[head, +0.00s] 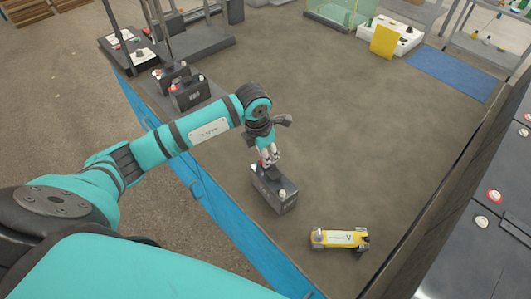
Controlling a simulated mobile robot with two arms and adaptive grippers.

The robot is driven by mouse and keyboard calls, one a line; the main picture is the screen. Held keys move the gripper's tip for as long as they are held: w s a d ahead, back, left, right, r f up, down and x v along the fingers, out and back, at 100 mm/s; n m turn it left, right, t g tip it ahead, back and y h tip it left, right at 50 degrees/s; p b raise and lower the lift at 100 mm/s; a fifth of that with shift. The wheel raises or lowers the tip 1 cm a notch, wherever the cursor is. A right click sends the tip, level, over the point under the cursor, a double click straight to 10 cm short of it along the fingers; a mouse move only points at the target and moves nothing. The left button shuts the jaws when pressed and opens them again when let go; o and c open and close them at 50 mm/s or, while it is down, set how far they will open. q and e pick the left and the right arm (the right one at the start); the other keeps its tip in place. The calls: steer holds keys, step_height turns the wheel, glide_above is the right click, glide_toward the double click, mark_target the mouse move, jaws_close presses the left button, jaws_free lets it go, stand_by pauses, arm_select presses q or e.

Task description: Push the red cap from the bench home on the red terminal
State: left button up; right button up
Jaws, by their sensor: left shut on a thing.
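My left gripper (269,161) is pointed down over one end of a dark battery (268,194). It is shut, and a small patch of red shows at its fingertips; this looks like the red cap, mostly covered by the fingers. The red terminal is hidden under the gripper, so I cannot tell whether the cap touches it or how far down it sits. My right gripper is not in view.
A yellow device (340,239) lies to the right of the battery. More dark batteries (190,93) stand at the upper left beside a blue edge (205,188). Large dark units (491,240) with red and pale terminals line the right.

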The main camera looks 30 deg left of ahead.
arm_select(q)
steer(key=shift+f+b, duration=0.4)
steer(key=shift+f, duration=0.1)
stand_by(0.5)
steer(key=o, duration=0.8)
steer(key=shift+o, duration=0.4)
steer(key=o, duration=0.4)
steer(key=shift+r, duration=0.15)
steer(key=shift+r+p, duration=2.2)
steer(key=shift+r, duration=1.2)
